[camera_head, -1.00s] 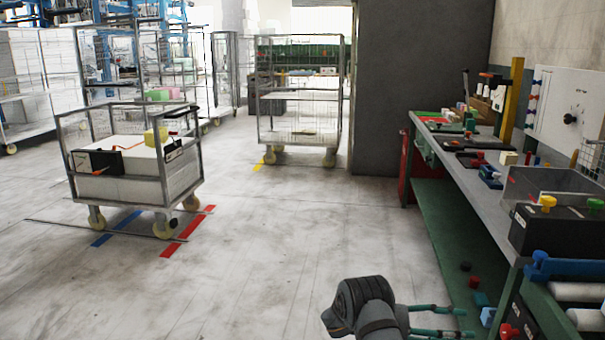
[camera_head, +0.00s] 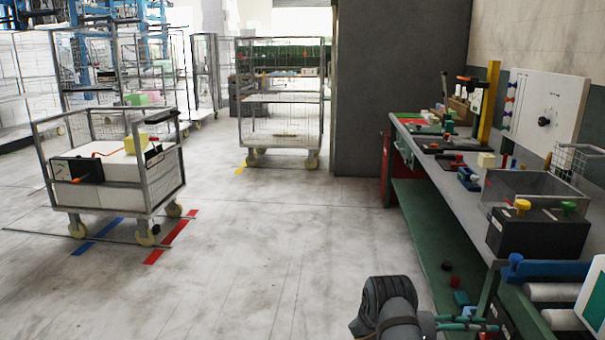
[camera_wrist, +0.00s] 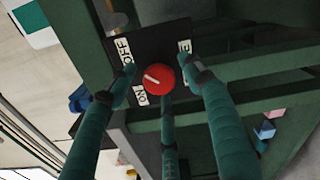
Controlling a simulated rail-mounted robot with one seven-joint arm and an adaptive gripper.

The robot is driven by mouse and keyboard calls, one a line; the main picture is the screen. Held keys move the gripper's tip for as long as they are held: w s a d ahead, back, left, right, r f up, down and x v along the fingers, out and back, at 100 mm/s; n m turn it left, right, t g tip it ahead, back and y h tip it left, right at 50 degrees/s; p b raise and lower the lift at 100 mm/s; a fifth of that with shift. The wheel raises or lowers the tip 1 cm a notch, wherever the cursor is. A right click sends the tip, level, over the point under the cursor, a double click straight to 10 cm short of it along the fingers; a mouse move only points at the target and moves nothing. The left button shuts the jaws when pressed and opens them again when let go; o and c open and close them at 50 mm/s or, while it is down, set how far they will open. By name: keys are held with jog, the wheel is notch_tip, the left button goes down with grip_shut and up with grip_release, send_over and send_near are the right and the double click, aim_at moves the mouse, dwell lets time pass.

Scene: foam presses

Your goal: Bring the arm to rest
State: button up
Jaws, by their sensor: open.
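In the head view, my gripper (camera_head: 492,325) is low at the right, its teal fingers pointing right at the front of the workbench (camera_head: 437,177). In the wrist view, my gripper (camera_wrist: 160,77) is open, with three teal fingers spread and nothing held. A round red knob (camera_wrist: 161,79) with a white mark sits between the fingertips on a black panel (camera_wrist: 151,45). The panel has white labels; ON and OFF are readable. I cannot tell whether a fingertip touches the knob or panel.
The bench carries a black box (camera_head: 537,236) with yellow and green knobs, a grey bin (camera_head: 530,187) and rollers. Small coloured blocks (camera_wrist: 265,130) lie under the bench. A wire cart (camera_head: 115,170) stands left, another (camera_head: 281,110) behind. The floor between is clear.

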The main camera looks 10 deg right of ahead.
jog(key=n+p, duration=0.1)
jog(key=n, duration=0.5)
jog(key=shift+n+p, duration=0.35)
jog(key=shift+n, duration=0.05)
jog(key=n+p, duration=0.1)
jog(key=n, duration=0.4)
jog(key=shift+v, duration=0.8)
jog(key=shift+s, duration=0.1)
